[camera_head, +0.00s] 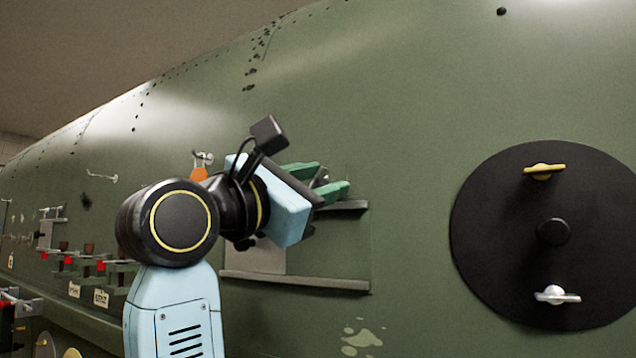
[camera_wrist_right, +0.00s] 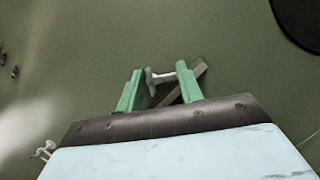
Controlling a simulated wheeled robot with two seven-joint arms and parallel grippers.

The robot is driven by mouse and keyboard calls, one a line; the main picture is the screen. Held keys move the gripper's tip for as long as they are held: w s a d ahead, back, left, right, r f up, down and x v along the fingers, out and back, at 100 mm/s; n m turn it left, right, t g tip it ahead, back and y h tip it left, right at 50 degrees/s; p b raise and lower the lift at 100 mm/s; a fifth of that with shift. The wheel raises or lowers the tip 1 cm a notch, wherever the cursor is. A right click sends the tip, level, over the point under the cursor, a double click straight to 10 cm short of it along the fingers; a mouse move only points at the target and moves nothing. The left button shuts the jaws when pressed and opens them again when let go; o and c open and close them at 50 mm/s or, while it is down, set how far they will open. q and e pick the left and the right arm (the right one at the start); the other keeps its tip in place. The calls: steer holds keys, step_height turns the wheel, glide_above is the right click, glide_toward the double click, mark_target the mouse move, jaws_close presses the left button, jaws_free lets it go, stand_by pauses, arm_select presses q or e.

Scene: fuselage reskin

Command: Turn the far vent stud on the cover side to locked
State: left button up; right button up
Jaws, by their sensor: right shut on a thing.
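My right gripper (camera_head: 325,178) reaches to the green fuselage side, at the upper part of a vent area with two grey rails. In the right wrist view its green fingers (camera_wrist_right: 160,76) are shut on a small grey stud (camera_wrist_right: 155,76), with a finger on each side of it. The stud shows only in part between the fingers in the head view (camera_head: 320,179). Its lock position cannot be read. My left gripper is not in view.
The upper rail (camera_head: 347,206) lies just below the fingers and the lower rail (camera_head: 310,282) further down. A black round cover (camera_head: 553,285) with a yellow and a silver handle is at right. An orange tag (camera_head: 199,174) hangs behind my arm.

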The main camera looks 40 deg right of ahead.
stand_by(0.3)
steer(key=o, duration=1)
steer(key=b+v, duration=0.3)
steer(key=v, duration=1)
steer(key=shift+a+b, duration=0.2)
steer(key=shift+b, duration=0.1)
steer(key=shift+c, duration=0.5)
